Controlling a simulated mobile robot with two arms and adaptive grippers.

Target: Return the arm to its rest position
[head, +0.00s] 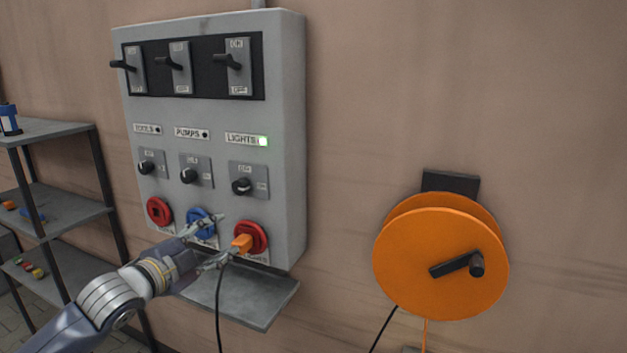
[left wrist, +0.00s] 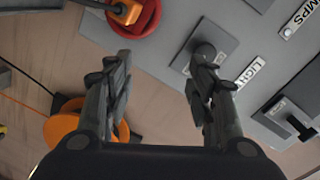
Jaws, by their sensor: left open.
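My left gripper (head: 219,239) is open in front of the lower part of the grey wall panel (head: 285,150). Nothing is held between its fingers. In the left wrist view my left gripper (left wrist: 164,65) shows two spread fingers, with the panel face beyond. An orange plug (head: 242,243) sits in the right red socket (head: 259,236), its black cable hanging down. The orange plug (left wrist: 127,10) also shows at the top of the left wrist view, outside the fingers. My right gripper is not in view.
The panel has black switch handles, rotary knobs and a lit LIGHTS lamp (head: 262,141). A blue socket (head: 199,218) is close behind the gripper. A grey ledge (head: 245,304) juts out below. An orange cable reel (head: 430,265) hangs at right; shelves (head: 60,215) stand at left.

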